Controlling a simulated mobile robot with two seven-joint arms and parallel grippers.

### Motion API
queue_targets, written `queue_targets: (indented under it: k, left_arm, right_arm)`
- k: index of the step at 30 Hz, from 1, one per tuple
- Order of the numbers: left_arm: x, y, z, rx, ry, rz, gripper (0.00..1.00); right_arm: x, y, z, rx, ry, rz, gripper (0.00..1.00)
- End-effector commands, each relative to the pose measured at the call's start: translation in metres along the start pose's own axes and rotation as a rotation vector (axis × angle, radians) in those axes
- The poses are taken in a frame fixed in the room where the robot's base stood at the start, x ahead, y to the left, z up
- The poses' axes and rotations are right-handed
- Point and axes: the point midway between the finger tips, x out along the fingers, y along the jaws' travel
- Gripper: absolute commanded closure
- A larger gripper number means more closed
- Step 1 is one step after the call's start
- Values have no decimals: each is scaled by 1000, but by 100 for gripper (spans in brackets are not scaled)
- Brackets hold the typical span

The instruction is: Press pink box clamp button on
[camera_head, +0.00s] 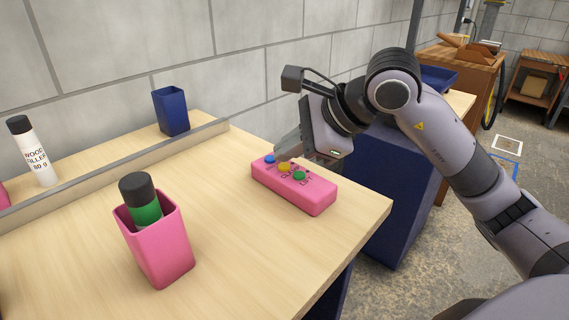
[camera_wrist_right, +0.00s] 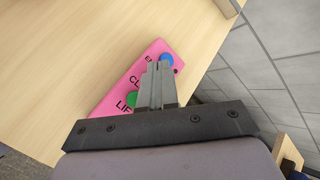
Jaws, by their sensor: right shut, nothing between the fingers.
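The pink button box (camera_head: 312,197) lies on the wooden table near its right edge. On its top are a blue button (camera_head: 269,159), a yellow button (camera_head: 284,167) and a green button (camera_head: 299,176). My right gripper (camera_head: 281,155) is shut and empty, its fingertips over the box close to the blue and yellow buttons; I cannot tell whether they touch. In the right wrist view the fingers (camera_wrist_right: 159,66) cover the middle of the box (camera_wrist_right: 118,97). The blue button (camera_wrist_right: 167,60) and green button (camera_wrist_right: 132,99) show there, with partly hidden lettering; the yellow one is hidden.
A pink cup (camera_head: 160,250) holding a green bottle with a black cap (camera_head: 140,197) stands at the front. A blue cup (camera_head: 171,112) and a wood filler bottle (camera_head: 35,155) stand behind a low metal rail (camera_head: 120,172). The table between is clear.

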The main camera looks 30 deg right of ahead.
Motion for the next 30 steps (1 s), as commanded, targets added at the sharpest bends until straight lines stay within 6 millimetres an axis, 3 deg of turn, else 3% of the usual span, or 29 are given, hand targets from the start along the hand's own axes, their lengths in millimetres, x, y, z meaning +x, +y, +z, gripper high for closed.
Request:
queue_targets:
  k: [18,30]
  left_arm:
    - [5,0,7,-2,0,0,57]
    - [-2,-1,-1,8,-3,0,57]
  right_arm:
    - [5,4,-4,0,0,0,100]
    - [-4,-3,3,0,0,-1,100]
